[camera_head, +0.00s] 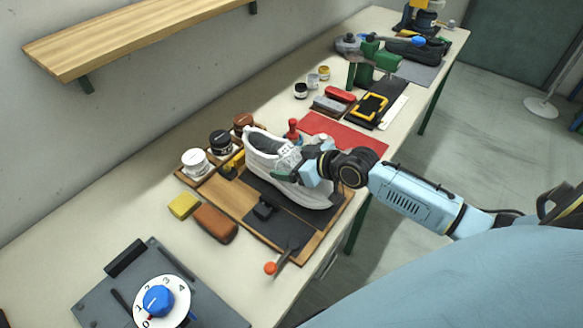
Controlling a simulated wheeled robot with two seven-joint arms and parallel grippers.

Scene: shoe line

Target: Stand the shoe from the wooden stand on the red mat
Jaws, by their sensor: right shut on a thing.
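A light grey shoe with a white sole (262,149) is at the wooden stand (210,192), over its dark pads. My right gripper (306,166) comes in from the right and is shut on the shoe at its side. I cannot tell whether the shoe touches the stand or hangs just above it. The red mat (362,139) lies flat on the bench just behind the shoe, partly hidden by my right gripper and arm. My left gripper does not show.
Jars (195,162) stand along the stand's left edge. A red-topped item (293,131) stands between shoe and mat. A yellow block (184,205) and a brown block (215,223) lie in front. A dial device (158,301) is nearest. A green fixture (365,62) stands farther back.

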